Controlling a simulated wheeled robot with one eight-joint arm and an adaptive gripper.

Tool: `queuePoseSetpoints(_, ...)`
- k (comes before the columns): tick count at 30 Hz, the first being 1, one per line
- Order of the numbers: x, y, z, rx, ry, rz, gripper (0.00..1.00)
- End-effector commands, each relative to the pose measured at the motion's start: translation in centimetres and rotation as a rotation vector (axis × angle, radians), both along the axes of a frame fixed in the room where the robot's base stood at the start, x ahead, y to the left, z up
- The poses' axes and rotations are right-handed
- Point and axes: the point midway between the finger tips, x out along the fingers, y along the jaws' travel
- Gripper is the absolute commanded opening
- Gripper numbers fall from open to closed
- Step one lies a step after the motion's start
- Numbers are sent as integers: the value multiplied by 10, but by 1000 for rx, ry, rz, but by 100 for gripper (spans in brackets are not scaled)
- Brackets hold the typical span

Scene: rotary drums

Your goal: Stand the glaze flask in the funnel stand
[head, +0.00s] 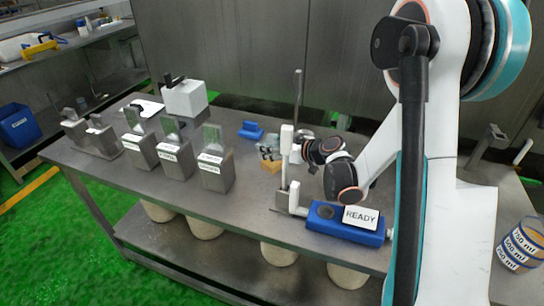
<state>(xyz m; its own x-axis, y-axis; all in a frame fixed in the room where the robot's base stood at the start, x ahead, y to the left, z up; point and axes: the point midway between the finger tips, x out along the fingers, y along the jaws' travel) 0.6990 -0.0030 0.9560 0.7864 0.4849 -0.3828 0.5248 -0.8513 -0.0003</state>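No glaze flask can be made out for certain. A clear vessel (519,246) with white-and-blue volume marks and amber content stands at the far right edge. A thin upright metal rod (298,95) rises beside a white upright post (286,150) at the middle of the table; I cannot tell if this is the funnel stand. My gripper (268,152) points left just behind the post, low over the table, with a small orange-tan block (271,166) right below its fingers. The fingers are small and partly hidden, so their opening and any hold are unclear.
A blue unit (345,222) with a READY label sits at the table's front. A small blue object (251,130) lies behind. Pale drums (279,253) are underneath.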

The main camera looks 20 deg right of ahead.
Motion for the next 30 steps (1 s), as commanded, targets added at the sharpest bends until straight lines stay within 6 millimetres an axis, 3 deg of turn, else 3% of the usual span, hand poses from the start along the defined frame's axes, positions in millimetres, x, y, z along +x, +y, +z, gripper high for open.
queuePoseSetpoints(2, 0, 0, 0, 0, 0, 0, 23)
queuePoseSetpoints(10, 0, 0, 2, 0, 0, 0, 23)
queuePoseSetpoints(16, -1, 0, 20, 0, 0, 0, 23)
queuePoseSetpoints(20, -1, 0, 44, 0, 0, 0, 23)
queuePoseSetpoints(30, 0, 0, 138, 0, 0, 0, 23)
